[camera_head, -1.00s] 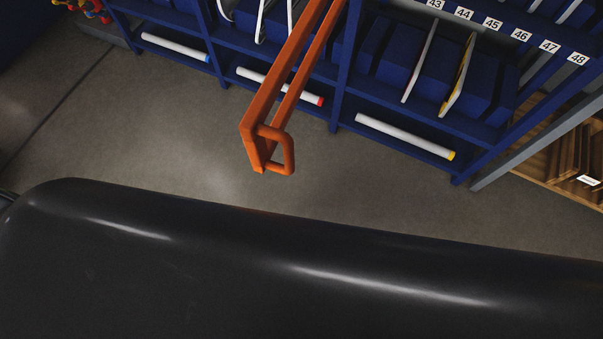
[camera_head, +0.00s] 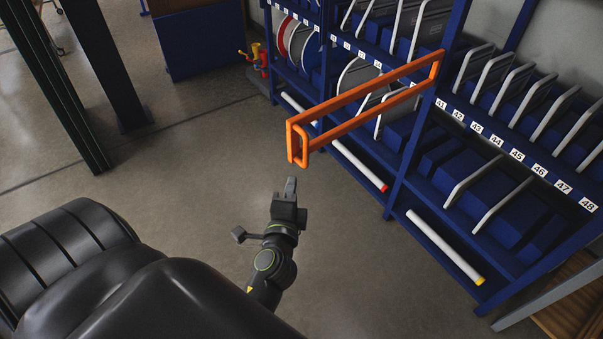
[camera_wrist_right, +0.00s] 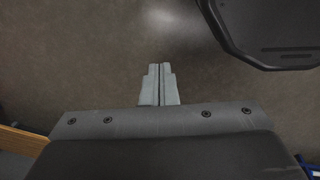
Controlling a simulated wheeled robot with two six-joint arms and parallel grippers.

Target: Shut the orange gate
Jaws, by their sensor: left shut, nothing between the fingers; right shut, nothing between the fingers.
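The orange gate (camera_head: 365,100) is a long two-bar frame that sticks out from an upright of the blue shelf rack into the aisle, so it stands open. A looped handle (camera_head: 299,145) is at its free end. My left gripper (camera_head: 290,185) is shut and empty, a little below and in front of that handle in the head view, apart from it. My right gripper (camera_wrist_right: 158,72) shows in the right wrist view, shut and empty above bare floor. The gate does not show in that view.
The blue rack (camera_head: 397,190) holds round and edge-on signs in numbered slots. White tubes (camera_head: 445,247) lie on its low shelf. A dark green post (camera_head: 62,95) and a blue cabinet (camera_head: 200,45) stand at the left. The grey floor (camera_head: 190,190) between is clear.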

